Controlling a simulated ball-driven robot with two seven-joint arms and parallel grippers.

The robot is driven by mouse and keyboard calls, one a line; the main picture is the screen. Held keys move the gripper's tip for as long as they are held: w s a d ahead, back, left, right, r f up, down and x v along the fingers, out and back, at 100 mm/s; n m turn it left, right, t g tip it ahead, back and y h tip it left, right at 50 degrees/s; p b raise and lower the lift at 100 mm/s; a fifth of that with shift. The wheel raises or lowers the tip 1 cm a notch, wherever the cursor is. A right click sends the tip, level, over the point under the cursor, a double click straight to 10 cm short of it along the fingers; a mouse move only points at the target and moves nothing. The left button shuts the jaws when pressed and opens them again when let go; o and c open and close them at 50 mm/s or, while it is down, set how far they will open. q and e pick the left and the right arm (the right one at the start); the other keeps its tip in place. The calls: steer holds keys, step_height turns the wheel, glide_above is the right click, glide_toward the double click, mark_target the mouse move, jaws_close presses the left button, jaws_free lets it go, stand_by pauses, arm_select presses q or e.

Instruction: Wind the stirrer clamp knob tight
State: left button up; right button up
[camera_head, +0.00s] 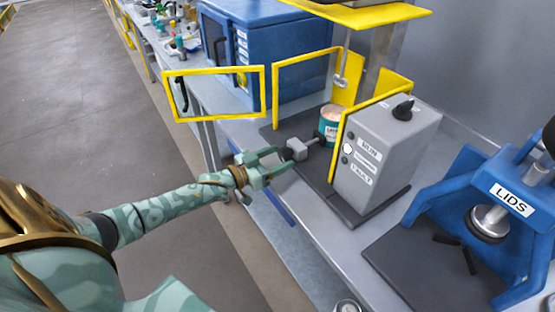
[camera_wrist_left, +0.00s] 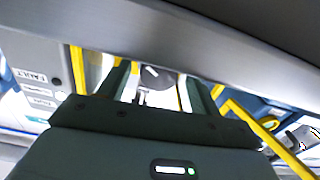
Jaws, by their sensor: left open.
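The grey clamp knob (camera_head: 296,149) sits on a short dark rod that runs towards a teal can (camera_head: 329,128) on the stirrer's dark base. My left gripper (camera_head: 281,163) is open, its fingers pointing at the knob from the left; in the head view the tips are close to it, and I cannot tell whether they touch. In the left wrist view, a dark grey rounded part, apparently the knob (camera_wrist_left: 153,77), shows between the two fingers. The wrist body hides what lies below it. My right gripper is not in view.
A grey control box (camera_head: 385,160) with RUN and FAULT labels stands right of the can. An open yellow-framed guard door (camera_head: 213,118) juts out left above my gripper. A blue LIDS press (camera_head: 500,205) stands at the right. The floor left of the bench is clear.

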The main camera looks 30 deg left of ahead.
arm_select(q)
steer(key=shift+w+d, duration=0.1)
steer(key=shift+w, duration=0.05)
steer(key=c, duration=1)
steer(key=shift+r+m+p, duration=0.1)
steer(key=shift+m+p, duration=0.2)
steer(key=shift+m, duration=1.7)
steer(key=o, duration=1)
